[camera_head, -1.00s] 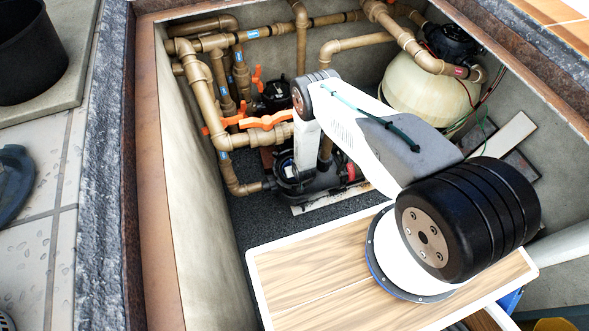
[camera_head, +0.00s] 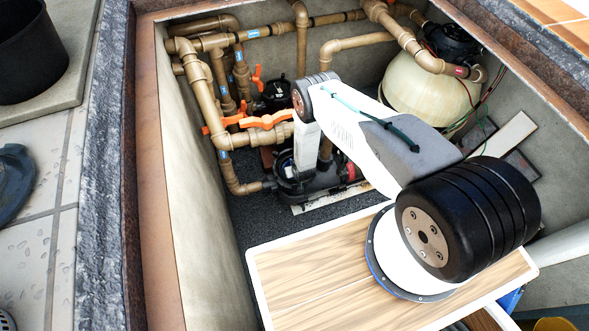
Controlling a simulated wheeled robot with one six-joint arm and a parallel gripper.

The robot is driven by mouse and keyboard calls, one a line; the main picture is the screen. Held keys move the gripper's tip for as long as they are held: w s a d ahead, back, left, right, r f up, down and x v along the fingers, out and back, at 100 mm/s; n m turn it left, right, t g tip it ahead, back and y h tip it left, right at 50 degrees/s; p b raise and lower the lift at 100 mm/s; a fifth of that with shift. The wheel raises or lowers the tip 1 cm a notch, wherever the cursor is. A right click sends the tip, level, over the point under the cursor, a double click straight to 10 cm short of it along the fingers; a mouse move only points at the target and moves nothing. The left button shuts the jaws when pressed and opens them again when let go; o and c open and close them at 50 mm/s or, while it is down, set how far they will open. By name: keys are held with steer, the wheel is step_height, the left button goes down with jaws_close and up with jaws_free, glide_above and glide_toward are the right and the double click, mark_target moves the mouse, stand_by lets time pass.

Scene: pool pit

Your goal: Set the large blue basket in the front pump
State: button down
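The front pump (camera_head: 322,184) is a black housing on the pit floor, at the end of the brown pipes. My arm reaches over it, and my white forearm hangs down in front of its pot. A pale rim (camera_head: 283,166) shows just left of the forearm at the pot. My gripper's fingers cannot be made out; they are hidden behind the forearm or down at the pot. The large blue basket cannot be made out either, so I cannot tell whether it is held or inside the pump.
A second black pump (camera_head: 273,96) stands behind, beside orange valve handles (camera_head: 266,121). A beige tank filter (camera_head: 425,92) fills the back right. Brown pipes (camera_head: 205,95) run along the left and back walls. A dark blue round object (camera_head: 12,184) and black bucket (camera_head: 30,50) are outside, left.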

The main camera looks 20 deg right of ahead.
steer(key=shift+s+f, duration=0.15)
steer(key=shift+s, duration=0.1)
steer(key=c, duration=1.4)
jaws_free()
steer(key=shift+s+d, duration=0.1)
steer(key=shift+c, duration=0.2)
steer(key=shift+f, duration=0.1)
steer(key=shift+c, duration=1.4)
steer(key=shift+s, duration=0.1)
steer(key=shift+d+r, duration=0.1)
steer(key=shift+r, duration=0.65)
steer(key=shift+w+r, duration=0.1)
steer(key=shift+w, duration=0.15)
